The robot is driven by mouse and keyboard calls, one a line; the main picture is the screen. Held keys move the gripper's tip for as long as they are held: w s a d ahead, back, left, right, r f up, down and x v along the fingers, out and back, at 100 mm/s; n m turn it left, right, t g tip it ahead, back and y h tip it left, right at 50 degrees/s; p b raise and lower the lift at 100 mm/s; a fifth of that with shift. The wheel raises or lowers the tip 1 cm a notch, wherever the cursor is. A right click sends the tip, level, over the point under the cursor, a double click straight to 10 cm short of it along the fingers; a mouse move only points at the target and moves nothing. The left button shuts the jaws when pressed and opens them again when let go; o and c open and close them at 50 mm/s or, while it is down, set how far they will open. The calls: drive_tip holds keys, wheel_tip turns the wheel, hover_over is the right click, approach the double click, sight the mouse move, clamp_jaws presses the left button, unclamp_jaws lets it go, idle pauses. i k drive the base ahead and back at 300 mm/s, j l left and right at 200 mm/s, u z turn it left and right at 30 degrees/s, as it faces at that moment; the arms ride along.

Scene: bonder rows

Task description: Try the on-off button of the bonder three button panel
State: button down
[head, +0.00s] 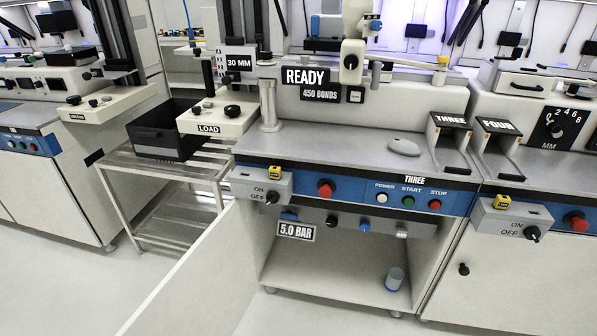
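The bonder three button panel (345,200) is a blue strip along the front of the middle machine, under the THREE label (414,179). It carries a red mushroom knob (325,188), a white POWER button (382,197), a green START button (408,201) and a red STOP button (435,204). At its left end a grey box (250,187) marked ON and OFF has a black knob (272,197) and a yellow tag (274,172). A sign above the worktop reads READY. My gripper is not in view.
The cabinet below stands open, its door (190,275) swung out toward the front left. A cup (395,279) stands inside. A 5.0 BAR sign (296,231) hangs below the panel. Bonder four's similar switch box (508,215) is at right. A metal cart (165,180) stands left.

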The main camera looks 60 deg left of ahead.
sight(382, 197)
drive_tip(key=i+u, duration=0.25)
drive_tip(key=u, duration=0.25)
drive_tip(key=i+l+u, duration=0.1)
drive_tip(key=i+u, duration=0.15)
drive_tip(key=u, duration=0.2)
drive_tip(key=i+l+u, duration=0.15)
drive_tip(key=u, duration=0.35)
drive_tip(key=i+l+u, duration=0.25)
drive_tip(key=u, duration=0.25)
drive_tip(key=i+l+u, duration=0.25)
drive_tip(key=l, duration=0.2)
